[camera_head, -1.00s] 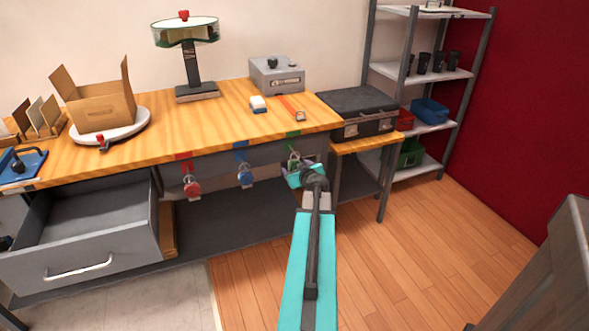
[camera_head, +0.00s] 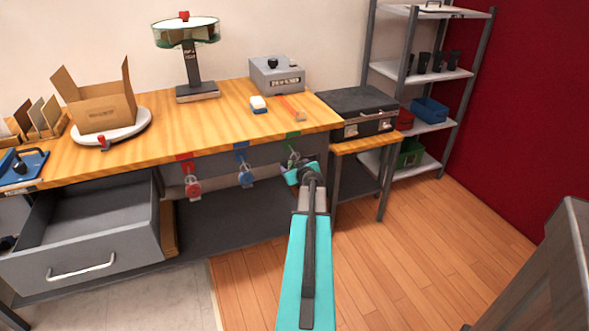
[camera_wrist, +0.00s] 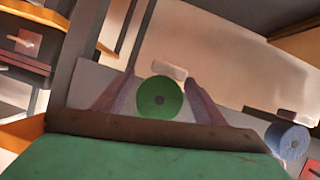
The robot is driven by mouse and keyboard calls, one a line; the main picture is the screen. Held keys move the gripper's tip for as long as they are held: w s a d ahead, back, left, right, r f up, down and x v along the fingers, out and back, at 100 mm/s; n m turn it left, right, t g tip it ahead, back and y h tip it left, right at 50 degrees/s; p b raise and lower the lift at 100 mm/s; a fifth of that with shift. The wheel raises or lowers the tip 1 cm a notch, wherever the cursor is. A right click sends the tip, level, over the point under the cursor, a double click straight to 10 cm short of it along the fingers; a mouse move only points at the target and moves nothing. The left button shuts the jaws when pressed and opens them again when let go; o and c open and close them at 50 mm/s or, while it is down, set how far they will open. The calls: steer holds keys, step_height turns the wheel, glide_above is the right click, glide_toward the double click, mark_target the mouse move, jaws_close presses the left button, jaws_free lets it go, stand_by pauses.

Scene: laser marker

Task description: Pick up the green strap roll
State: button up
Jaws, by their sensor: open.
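My gripper (camera_wrist: 160,84) is open, with one finger on each side of the roll. I cannot tell whether either finger touches it. In the head view my gripper (camera_head: 295,172) is at the bench front, just below the green label (camera_head: 293,134).
A red roll (camera_head: 193,188) and a blue roll (camera_head: 246,178) hang to the left along the same bench front. The blue roll is also at the wrist view's right (camera_wrist: 287,139). An open grey drawer (camera_head: 83,262) juts out at left. A side table (camera_head: 365,144) carries a black case.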

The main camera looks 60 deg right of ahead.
steer(key=shift+c, duration=0.2)
steer(key=c, duration=1.2)
steer(key=shift+o, duration=0.2)
steer(key=shift+s+a+r+b, duration=0.5)
steer(key=shift+s+r+b, duration=0.05)
steer(key=shift+r+b, duration=0.1)
steer(key=s+a, duration=0.7)
steer(key=s, duration=0.1)
steer(key=shift+s+a+r, duration=0.3)
steer(key=shift+s+r, duration=0.05)
steer(key=shift+s, duration=0.05)
steer(key=p, duration=0.4)
steer(key=shift+s+a, duration=0.35)
steer(key=shift+s, duration=0.05)
